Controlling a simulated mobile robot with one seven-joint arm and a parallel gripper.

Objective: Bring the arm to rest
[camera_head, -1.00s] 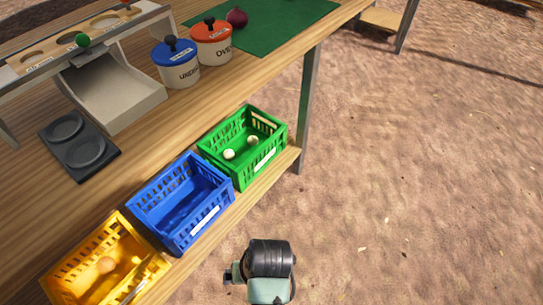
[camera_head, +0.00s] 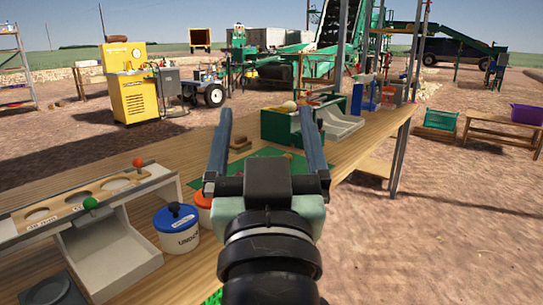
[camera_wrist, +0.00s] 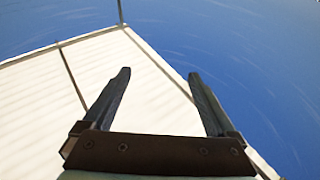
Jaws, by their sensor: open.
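My gripper (camera_head: 268,135) is raised in front of the head camera, above the wooden bench, with its two fingers pointing up and spread apart. It is open, and nothing is between the fingers. In the wrist view my gripper (camera_wrist: 158,82) also shows open and empty, against blue sky and a pale panelled surface (camera_wrist: 130,85). My arm hides part of the bench, the green mat and the orange-lidded pot.
The wooden bench (camera_head: 110,165) holds a sizing board with a chute (camera_head: 105,255), a blue-lidded pot (camera_head: 177,228), an orange-rimmed pot (camera_head: 204,206) and a green box (camera_head: 282,125). A yellow machine (camera_head: 130,85) stands behind. Bare ground (camera_head: 450,240) lies open at right.

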